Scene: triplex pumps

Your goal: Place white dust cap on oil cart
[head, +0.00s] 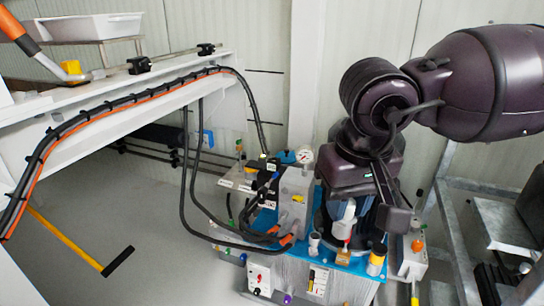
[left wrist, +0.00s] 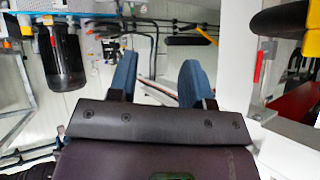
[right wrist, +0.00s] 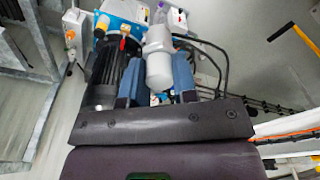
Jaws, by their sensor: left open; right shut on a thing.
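The oil cart, with a blue top (head: 262,220) and hoses, valves and a motor on it, stands at the lower middle of the head view. My right gripper (head: 347,209) reaches down over its right part. A white rounded piece, taken as the white dust cap (head: 343,229), shows at its fingers. In the right wrist view, a pale cylinder (right wrist: 158,66) lies between the blue fingers of the right gripper (right wrist: 158,62); whether it touches the cart is unclear. My left gripper (left wrist: 155,68) is open and empty in the left wrist view; the head view does not show it.
A dark ribbed motor (right wrist: 104,75) stands close beside the right fingers. Black hoses (head: 186,185) hang from a white beam (head: 120,105) to the cart. A grey metal frame (head: 452,225) stands at the right. Floor at the lower left is mostly clear.

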